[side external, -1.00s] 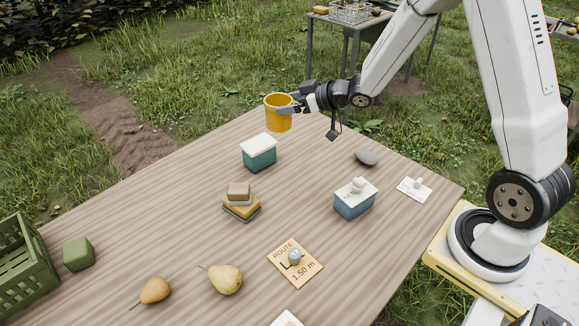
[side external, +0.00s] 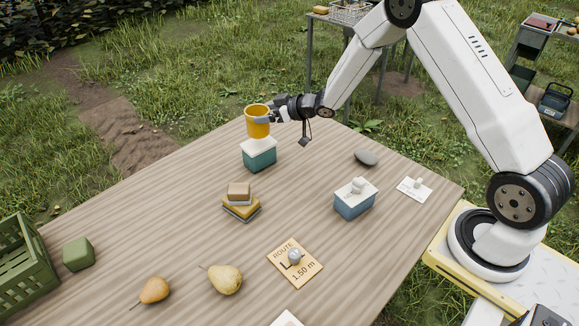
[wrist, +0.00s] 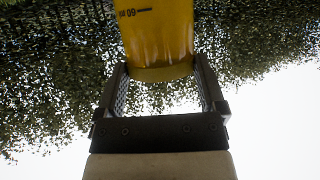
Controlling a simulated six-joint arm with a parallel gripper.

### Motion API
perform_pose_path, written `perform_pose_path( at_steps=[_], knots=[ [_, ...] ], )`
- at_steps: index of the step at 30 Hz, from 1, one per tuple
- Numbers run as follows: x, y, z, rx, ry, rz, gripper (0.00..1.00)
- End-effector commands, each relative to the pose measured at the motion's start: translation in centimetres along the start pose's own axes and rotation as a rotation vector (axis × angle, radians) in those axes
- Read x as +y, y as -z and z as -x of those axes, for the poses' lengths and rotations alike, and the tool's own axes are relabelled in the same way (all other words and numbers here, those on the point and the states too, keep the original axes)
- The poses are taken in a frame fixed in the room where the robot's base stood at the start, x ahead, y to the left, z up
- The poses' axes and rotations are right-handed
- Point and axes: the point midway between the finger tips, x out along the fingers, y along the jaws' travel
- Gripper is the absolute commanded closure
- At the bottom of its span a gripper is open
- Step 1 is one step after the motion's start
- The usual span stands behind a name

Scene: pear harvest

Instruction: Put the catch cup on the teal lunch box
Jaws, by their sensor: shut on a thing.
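The catch cup (side external: 257,126) is a yellow-orange open-topped cup, held upright. In the side view its lower edge overlaps the white lid of the teal lunch box (side external: 260,160); I cannot tell whether they touch. My gripper (side external: 269,117) is shut on the cup and reaches it from the right. In the wrist view the cup (wrist: 157,40) sits between the two fingers of my gripper (wrist: 163,85), with dark markings on its side. The teal lunch box stands on the table, its lid partly hidden behind the cup.
A blue box (side external: 355,204) with a pale object on its lid stands to the right. Stacked blocks (side external: 241,203), two pears (side external: 224,279), a route card (side external: 295,270), a grey stone (side external: 366,158), a green block (side external: 79,254) and a green crate (side external: 30,274) are on the wooden table (side external: 180,220).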

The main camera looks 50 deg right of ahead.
Motion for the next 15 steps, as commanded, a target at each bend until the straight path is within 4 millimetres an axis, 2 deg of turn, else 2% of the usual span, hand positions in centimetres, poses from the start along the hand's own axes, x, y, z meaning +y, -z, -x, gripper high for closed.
perform_pose_path(
  at_steps=[8, 15],
  knots=[
    [0.1, -0.1, -0.3, 0.001, 0.0, 0.001, 0.68],
    [0.3, -1.9, -1.4, -0.002, 0.001, 0.0, 0.68]
  ],
)
